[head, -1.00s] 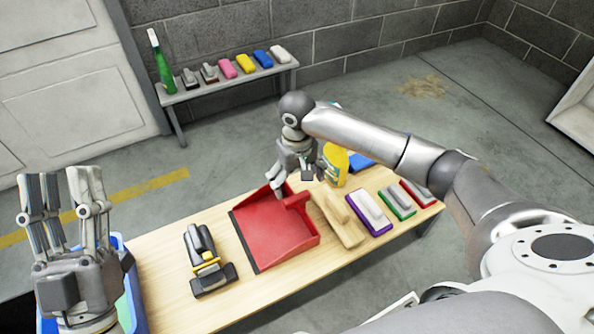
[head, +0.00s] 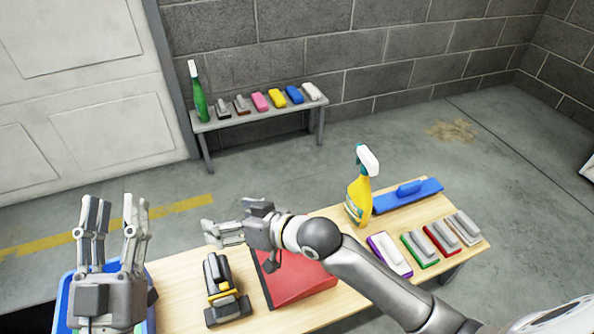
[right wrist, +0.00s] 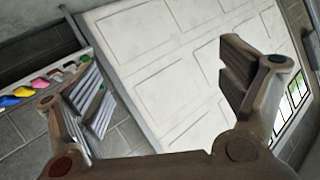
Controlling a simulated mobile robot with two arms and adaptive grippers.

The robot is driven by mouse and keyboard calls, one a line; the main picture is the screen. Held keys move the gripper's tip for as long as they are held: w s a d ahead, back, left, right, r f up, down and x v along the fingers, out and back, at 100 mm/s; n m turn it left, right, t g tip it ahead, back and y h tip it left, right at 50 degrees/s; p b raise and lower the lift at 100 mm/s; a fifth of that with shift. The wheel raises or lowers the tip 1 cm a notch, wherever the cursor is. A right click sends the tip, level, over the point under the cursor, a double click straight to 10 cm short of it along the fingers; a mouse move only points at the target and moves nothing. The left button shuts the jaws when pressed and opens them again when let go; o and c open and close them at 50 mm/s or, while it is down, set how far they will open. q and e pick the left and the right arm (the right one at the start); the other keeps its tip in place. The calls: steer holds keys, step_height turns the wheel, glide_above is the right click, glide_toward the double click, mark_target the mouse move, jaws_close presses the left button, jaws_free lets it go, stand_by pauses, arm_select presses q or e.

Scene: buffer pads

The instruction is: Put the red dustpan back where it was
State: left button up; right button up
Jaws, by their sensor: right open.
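The red dustpan (head: 297,288) lies on the wooden table in the head view, right of a black and yellow tool. My right arm crosses in front and hides part of it, including the handle. My right gripper (head: 222,232) is open and empty, pointing left above the table's far edge, up and left of the dustpan. In the right wrist view the spread fingers (right wrist: 165,85) have nothing between them. My left gripper (head: 112,220) points up at the lower left, fingers apart and empty, away from the dustpan.
The wooden table (head: 172,283) also holds the black and yellow tool (head: 222,288), a yellow spray bottle (head: 360,190), a blue pad (head: 408,193) and several buffer pads (head: 440,243). A blue bin (head: 62,300) stands behind my left gripper. A grey bench (head: 262,116) with a green bottle stands by the wall.

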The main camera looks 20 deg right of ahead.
steer(key=s+d+r+t+h, duration=0.1)
steer(key=s+d+r+t, duration=0.2)
steer(key=r, duration=0.3)
steer(key=s+d+r+t, duration=0.3)
steer(key=d+r+t, duration=0.1)
steer(key=r, duration=0.3)
steer(key=s+d+r+m+t+h, duration=0.1)
steer(key=s+d+r+t, duration=0.2)
steer(key=d+r+t, duration=0.1)
step_height(320, 180, up, 3)
steer(key=shift+s+d+f+t+h, duration=0.1)
steer(key=shift+s+d+t+h, duration=0.2)
steer(key=shift+t, duration=0.5)
steer(key=shift+a, duration=0.15)
